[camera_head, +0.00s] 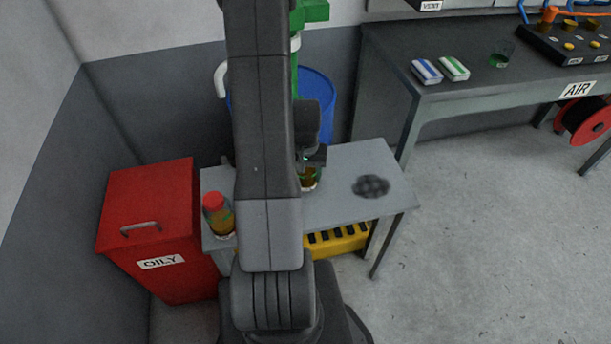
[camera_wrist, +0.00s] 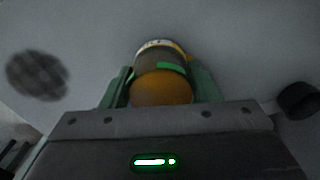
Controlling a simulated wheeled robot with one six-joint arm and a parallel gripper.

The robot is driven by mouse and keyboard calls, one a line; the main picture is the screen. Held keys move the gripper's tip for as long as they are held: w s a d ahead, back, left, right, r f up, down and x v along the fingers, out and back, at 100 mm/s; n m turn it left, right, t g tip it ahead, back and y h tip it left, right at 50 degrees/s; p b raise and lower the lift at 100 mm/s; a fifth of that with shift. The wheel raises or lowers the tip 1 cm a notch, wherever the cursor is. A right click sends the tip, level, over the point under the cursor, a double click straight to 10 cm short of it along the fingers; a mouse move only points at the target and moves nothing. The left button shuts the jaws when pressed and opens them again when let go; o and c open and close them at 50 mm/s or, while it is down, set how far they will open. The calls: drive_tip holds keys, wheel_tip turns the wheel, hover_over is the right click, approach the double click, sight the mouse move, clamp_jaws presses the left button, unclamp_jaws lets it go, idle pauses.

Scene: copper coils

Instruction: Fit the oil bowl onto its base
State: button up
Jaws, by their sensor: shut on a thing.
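My gripper (camera_head: 311,160) is over the grey table, partly hidden behind my arm. It is shut on the oil bowl (camera_head: 309,179), a clear cup with amber oil and a pale rim at its lower end. In the wrist view the bowl (camera_wrist: 162,88) sits between the two green fingers, with a green band and a pale ring at its far end. I cannot tell whether it touches the table. A green fitting (camera_head: 312,12) with a white ring below it shows high on the wall side; whether it is the base I cannot tell.
A blue drum (camera_head: 317,92) stands behind, a red OILY bin (camera_head: 150,220) at left. A workbench (camera_head: 470,88) stands at right; the floor before it is clear.

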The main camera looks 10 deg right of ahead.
drive_tip(key=shift+f, duration=0.45)
drive_tip(key=shift+f, duration=0.2)
drive_tip(key=o, duration=1.2)
drive_tip(key=shift+o, duration=0.2)
